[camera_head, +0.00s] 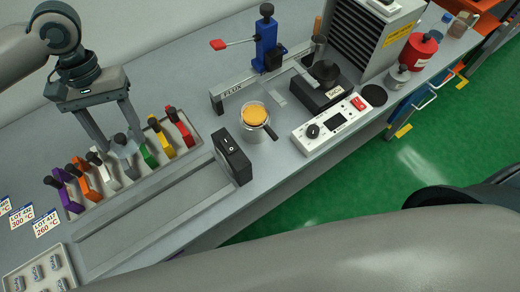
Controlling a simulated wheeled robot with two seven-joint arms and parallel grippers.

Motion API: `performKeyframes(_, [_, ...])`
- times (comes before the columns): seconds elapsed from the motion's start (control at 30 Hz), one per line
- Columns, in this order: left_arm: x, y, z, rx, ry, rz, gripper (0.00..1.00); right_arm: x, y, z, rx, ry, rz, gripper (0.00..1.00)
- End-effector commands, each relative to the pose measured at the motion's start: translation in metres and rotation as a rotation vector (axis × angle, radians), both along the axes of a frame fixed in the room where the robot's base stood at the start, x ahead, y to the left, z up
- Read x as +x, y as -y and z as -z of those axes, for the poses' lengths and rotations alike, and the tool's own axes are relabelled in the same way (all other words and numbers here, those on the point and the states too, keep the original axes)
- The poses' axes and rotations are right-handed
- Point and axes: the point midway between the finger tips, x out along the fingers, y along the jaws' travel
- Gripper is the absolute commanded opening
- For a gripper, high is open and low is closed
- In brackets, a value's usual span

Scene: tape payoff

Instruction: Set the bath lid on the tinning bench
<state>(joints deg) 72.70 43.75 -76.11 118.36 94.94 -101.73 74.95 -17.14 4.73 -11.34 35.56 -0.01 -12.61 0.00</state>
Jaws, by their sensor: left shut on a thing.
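My left gripper (122,147) reaches down over the tool rack and is shut on a grey tool (124,144) with a black knob, between the white and green ones. The tool still appears to be in its row. What looks like the bath lid (326,72), dark and round with a knob, sits on the black labelled box (318,95) that seems to be the bath. No gripper is near it. The tinning bench (195,120) is the long grey surface under everything. My right gripper is not in view.
The rack (186,118) holds several coloured tools. A black switch box (232,156), a cup with orange contents (255,115), a white control unit (330,124) and a dark round pad (374,95) stand to the right. A blue stand (267,45) rises behind. Bare bench lies behind the rack.

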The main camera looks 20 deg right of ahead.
Motion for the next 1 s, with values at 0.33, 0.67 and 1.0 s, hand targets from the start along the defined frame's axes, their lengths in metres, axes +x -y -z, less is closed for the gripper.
performKeyframes(0.33, [0.000, 0.014, -0.003, 0.001, 0.001, 0.192, 0.33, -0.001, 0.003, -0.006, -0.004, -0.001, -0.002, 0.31])
performKeyframes(0.67, [-0.003, 0.062, -0.009, 0.003, 0.000, 0.898, 0.33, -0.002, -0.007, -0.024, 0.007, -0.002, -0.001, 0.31])
performKeyframes(1.0, [-0.013, 0.119, -0.018, 0.004, 0.002, 1.760, 0.33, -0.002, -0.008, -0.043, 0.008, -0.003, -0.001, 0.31])
